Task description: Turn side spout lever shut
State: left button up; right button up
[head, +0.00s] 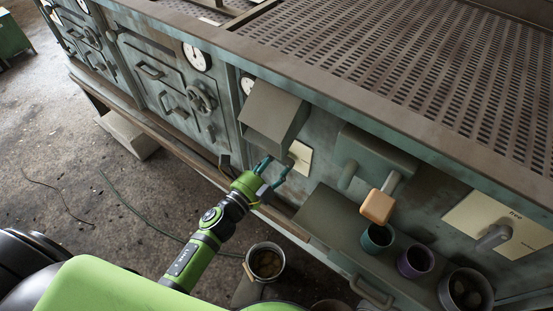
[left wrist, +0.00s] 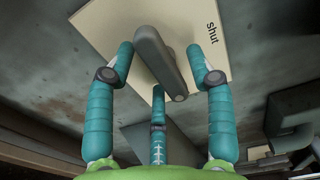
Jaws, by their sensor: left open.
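A grey lever (left wrist: 160,60) is mounted on a cream plate (left wrist: 100,25) marked "shut" near its right edge in the left wrist view. In the head view the cream plate (head: 304,161) is on the machine front, just right of and below a box-shaped housing (head: 275,112). My left gripper (head: 275,168) is open in front of it. In the left wrist view its teal fingers (left wrist: 160,62) stand spread on both sides of the lever, with a third finger below. I cannot tell whether any finger touches the lever. My right gripper is not in view.
A second lever (head: 494,237) on a cream plate is at the far right. An orange-ended handle (head: 378,206) sticks out above a teal cup (head: 376,238) and purple cup (head: 415,262) on a ledge. A bucket (head: 265,262) stands low in front. A handwheel (head: 202,97) is left.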

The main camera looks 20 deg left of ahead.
pick_arm(q)
jog(key=shift+c, duration=0.4)
grip_shut()
jog(key=shift+n, duration=0.3)
jog(key=n+p, duration=0.1)
jog(key=n, duration=0.2)
jog(key=shift+d+p, duration=0.1)
jog(key=shift+p, duration=0.3)
jog(key=shift+s+d+r+n+p, duration=0.1)
jog(key=shift+n+p, duration=0.95)
jog(key=shift+n, duration=2.5)
jog(key=shift+s+d+r+n+p, duration=0.1)
jog(key=shift+n+p, duration=0.9)
jog(key=shift+n, duration=2.55)
